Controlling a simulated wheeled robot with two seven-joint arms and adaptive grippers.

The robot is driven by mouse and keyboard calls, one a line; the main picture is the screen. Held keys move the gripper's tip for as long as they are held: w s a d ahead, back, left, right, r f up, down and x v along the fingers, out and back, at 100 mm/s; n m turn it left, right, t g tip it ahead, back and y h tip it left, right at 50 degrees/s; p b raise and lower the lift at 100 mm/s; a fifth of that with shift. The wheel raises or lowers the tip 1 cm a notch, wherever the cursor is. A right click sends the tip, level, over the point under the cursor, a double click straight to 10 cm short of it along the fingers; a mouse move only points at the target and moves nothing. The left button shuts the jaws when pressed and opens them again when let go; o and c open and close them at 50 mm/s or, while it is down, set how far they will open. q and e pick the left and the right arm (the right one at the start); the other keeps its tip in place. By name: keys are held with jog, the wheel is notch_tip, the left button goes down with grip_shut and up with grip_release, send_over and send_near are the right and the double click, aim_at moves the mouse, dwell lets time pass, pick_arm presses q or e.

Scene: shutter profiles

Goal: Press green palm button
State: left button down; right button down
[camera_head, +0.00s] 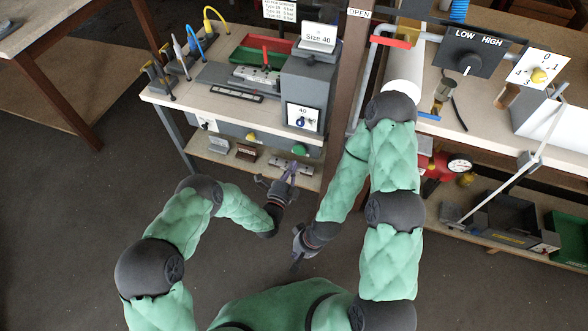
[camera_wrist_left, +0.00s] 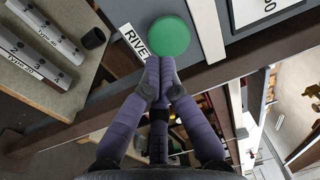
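The green palm button (camera_head: 299,149) sits on the front face of the grey bench unit, below the dial marked 40. In the left wrist view it shows as a round green disc (camera_wrist_left: 168,37) beside a label reading "RIVE…". My left gripper (camera_head: 290,170) is in front of and just below the button. Its purple fingers are drawn together and empty, with the tips (camera_wrist_left: 160,66) right at the disc's lower edge in the wrist view. I cannot tell whether they touch it. My right gripper (camera_head: 297,262) hangs lower, away from the bench; its finger state is unclear.
A yellow button (camera_head: 251,137) is left of the green one on the same front. A lower shelf (camera_head: 225,158) with metal profile pieces lies beneath. A brown post (camera_head: 345,90) stands close on the right. Open floor lies to the left.

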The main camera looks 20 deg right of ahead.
pick_arm(q)
jog(key=p+v, duration=0.2)
jog(key=v, duration=0.7)
jog(key=shift+f, duration=0.15)
jog(key=shift+a, duration=0.15)
dwell(0.6)
jog(key=s+a+f+n+g+y, duration=0.2)
jog(key=a+f+n+g+y, duration=0.45)
jog(key=a+n, duration=0.55)
jog(key=s+a+n+g, duration=0.4)
jog(key=s+n, duration=0.3)
jog(key=s, duration=0.1)
jog(key=s+a+n+g, duration=0.3)
jog(key=s+n+g, duration=0.1)
jog(key=s+n, duration=0.4)
jog(key=shift+s+a+n, duration=0.3)
jog(key=shift+s+a, duration=0.1)
jog(key=shift+s, duration=0.3)
